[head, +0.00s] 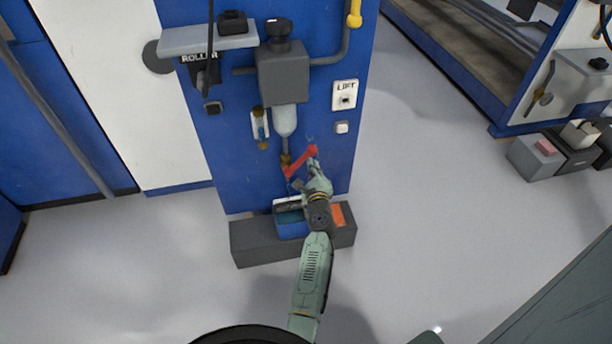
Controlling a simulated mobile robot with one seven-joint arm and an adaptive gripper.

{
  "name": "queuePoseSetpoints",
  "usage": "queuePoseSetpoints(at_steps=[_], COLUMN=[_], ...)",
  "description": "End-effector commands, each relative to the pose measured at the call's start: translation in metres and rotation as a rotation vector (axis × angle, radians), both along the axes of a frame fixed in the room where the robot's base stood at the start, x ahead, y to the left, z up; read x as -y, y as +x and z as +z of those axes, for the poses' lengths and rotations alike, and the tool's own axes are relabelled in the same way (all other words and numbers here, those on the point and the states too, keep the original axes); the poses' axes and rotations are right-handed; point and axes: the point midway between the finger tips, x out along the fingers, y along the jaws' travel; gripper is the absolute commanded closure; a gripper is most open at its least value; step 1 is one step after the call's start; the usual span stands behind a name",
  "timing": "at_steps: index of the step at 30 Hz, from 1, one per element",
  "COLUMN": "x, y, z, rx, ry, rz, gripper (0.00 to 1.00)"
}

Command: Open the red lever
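The red lever (298,163) is on the blue machine panel, below the grey filter unit with its pale bowl (285,118). It slants up to the right from a brass fitting (286,160) on the pipe. My gripper (312,160) is at the lever's upper right end, touching it or very close to it. The fingers are small and partly merge with the lever, so I cannot tell whether they are open or shut. My arm reaches up from the bottom of the view and hides part of the panel below the lever.
A dark grey box (255,240) stands on the floor against the panel, with a blue container (291,224) on it. A LIFT switch plate (345,94) is right of the filter. A grey shelf (208,39) juts out at upper left.

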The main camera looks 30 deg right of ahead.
Motion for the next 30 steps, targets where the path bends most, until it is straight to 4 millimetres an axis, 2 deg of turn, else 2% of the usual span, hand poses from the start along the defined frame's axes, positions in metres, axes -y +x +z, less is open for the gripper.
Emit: queuePoseSetpoints(at_steps=[18, 30], x=[-0.028, -0.038], y=[0.009, 0.012], z=[0.031, 0.038], rx=[-0.146, -0.190], ry=[-0.513, -0.661], rz=[0.003, 0.003], gripper=[1.00, 1.00])
